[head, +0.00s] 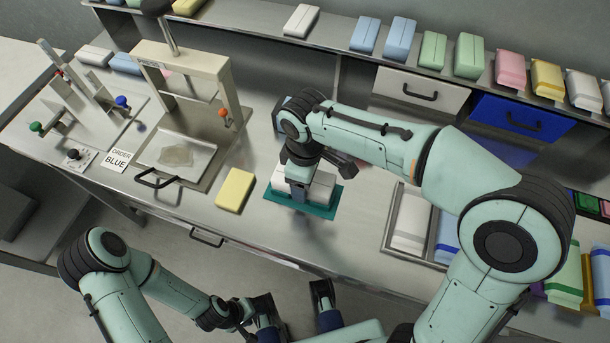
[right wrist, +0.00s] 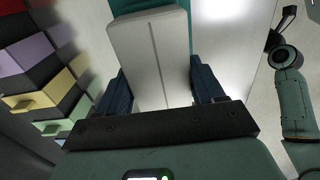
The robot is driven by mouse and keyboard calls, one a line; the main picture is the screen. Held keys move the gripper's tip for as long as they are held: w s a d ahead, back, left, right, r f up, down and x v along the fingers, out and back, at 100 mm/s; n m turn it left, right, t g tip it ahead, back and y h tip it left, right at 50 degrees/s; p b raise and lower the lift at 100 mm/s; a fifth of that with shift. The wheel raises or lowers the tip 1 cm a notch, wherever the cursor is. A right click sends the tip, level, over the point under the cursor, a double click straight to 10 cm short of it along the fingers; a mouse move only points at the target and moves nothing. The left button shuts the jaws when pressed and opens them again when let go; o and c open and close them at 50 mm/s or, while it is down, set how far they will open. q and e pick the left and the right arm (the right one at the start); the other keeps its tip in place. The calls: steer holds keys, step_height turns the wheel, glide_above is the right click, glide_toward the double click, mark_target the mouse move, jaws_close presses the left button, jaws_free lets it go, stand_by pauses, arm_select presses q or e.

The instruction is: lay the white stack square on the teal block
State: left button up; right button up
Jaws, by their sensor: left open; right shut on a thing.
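The white stack (head: 321,190) is between the fingers of my right gripper (head: 300,188), which is shut on it. The stack is over the teal block (head: 318,212), whose edge shows in front of and beside it in the head view. In the right wrist view the white stack (right wrist: 150,50) lies between both fingers, with the teal block (right wrist: 135,8) showing past its far end. I cannot tell whether stack and block touch; my wrist hides part of both. My left gripper (head: 296,308) is open and empty, low in front of the counter.
A yellow block (head: 235,189) lies left of the teal block. A press (head: 190,100) with an "ORDER BLUE" card (head: 118,160) stands further left. A tray (head: 388,236) with white and blue packs is at right. Several packs line the back shelf (head: 335,35).

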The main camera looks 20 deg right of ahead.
steer(key=shift+f, duration=0.2)
stand_by(0.4)
steer(key=o, duration=1.1)
step_height(320, 180, up, 13)
steer(key=p, duration=0.3)
steer(key=shift+r, duration=0.2)
